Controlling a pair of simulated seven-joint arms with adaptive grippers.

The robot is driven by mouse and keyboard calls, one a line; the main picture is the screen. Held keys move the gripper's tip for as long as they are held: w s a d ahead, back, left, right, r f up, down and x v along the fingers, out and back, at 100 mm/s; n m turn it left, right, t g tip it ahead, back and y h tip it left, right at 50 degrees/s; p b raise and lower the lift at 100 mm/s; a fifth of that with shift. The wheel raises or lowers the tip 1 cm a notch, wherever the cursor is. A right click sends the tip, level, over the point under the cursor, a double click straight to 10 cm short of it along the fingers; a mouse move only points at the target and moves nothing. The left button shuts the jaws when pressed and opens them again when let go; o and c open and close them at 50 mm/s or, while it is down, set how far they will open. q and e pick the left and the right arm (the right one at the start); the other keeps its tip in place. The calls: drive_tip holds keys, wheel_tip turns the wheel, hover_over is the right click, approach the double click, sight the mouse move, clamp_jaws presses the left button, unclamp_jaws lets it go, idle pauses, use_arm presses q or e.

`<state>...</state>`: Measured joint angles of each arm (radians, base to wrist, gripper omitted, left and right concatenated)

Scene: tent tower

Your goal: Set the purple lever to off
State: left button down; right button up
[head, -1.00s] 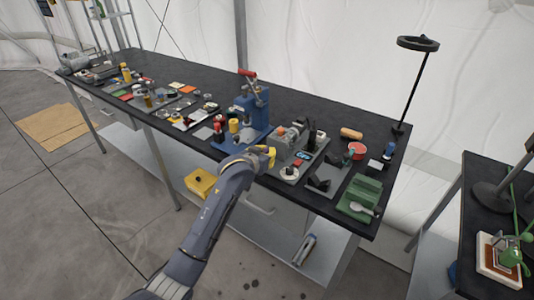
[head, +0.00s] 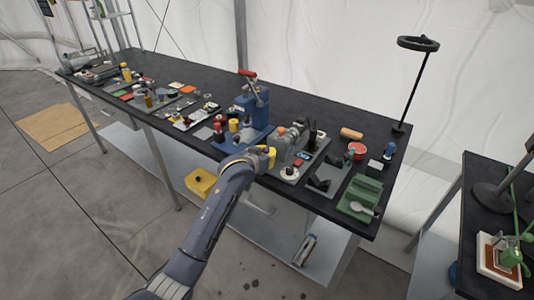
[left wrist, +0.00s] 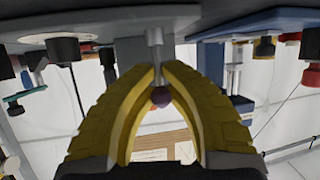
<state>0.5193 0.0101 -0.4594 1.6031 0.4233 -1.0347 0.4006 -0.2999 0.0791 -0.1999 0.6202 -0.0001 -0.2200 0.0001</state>
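The purple lever shows in the left wrist view as a purple ball knob (left wrist: 160,97) on a thin grey stem. The stem comes from a grey device at the top of that view. My left gripper (left wrist: 160,68) has its yellow fingers closed in on both sides of the stem, with the knob between them. In the head view my left gripper (head: 267,156) is at the front edge of the bench, beside a grey device plate (head: 291,172). The lever is hidden there by the gripper. My right gripper is in neither view.
A blue press (head: 252,110) with a red handle stands just behind and left of my gripper. A dark bracket (head: 322,183) and a green tray (head: 360,197) lie to the right.

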use_arm(q)
drive_tip(key=shift+d, duration=0.1)
drive_tip(key=c, duration=1.6)
unclamp_jaws()
drive_tip(key=shift+o, duration=0.2)
drive_tip(key=v, duration=1.2)
drive_tip(key=shift+r, duration=0.1)
drive_tip(key=shift+o, duration=1.1)
drive_tip(key=shift+s, duration=0.15)
drive_tip(key=f+v, duration=0.1)
drive_tip(key=v, duration=0.4)
drive_tip(key=x, duration=1.6)
drive_tip(key=shift+w+f, duration=0.1)
drive_tip(key=shift+w, duration=0.3)
